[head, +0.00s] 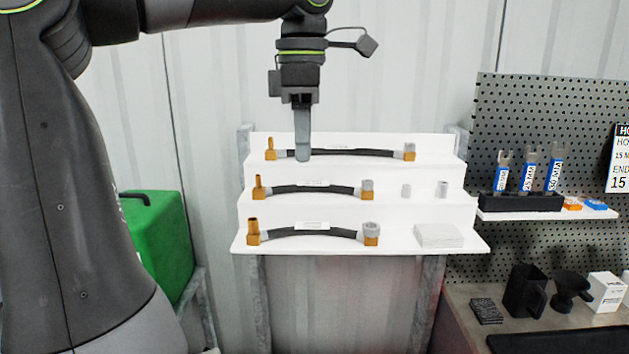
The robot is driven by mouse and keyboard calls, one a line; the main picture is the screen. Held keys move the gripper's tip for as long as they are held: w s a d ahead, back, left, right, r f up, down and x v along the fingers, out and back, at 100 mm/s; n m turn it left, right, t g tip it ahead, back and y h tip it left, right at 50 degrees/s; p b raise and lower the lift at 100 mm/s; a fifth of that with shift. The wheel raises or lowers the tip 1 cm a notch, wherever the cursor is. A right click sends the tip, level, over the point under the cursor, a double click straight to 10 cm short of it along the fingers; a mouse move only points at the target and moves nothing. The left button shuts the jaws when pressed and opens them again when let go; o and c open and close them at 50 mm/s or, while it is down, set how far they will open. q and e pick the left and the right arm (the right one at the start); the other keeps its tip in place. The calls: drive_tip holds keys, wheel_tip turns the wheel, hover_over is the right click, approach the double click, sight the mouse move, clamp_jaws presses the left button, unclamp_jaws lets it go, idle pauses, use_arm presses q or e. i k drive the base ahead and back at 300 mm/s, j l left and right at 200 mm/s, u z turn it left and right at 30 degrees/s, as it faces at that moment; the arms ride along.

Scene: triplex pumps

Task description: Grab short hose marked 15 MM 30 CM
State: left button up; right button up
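Three black hoses with brass and grey end fittings lie on a white stepped stand. The top-step hose (345,152) is the longest; the middle-step hose (315,190) and bottom-step hose (315,233) are shorter. Each has a small white label, too small to read, so I cannot tell which is marked 15 MM 30 CM. My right gripper is out of view.
The white stand (260,213) also holds small grey fittings (441,189) and a white block (438,236). A pegboard (570,115) with blue-labelled tools stands right, above a workbench (465,305) with dark containers. A green box (160,235) stands left.

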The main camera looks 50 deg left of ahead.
sight(366, 191)
drive_tip(key=i+j, duration=0.2)
drive_tip(key=j, duration=0.15)
drive_tip(key=i+j, duration=0.2)
drive_tip(key=j, duration=0.15)
drive_tip(key=i+j, duration=0.2)
drive_tip(key=j, duration=0.2)
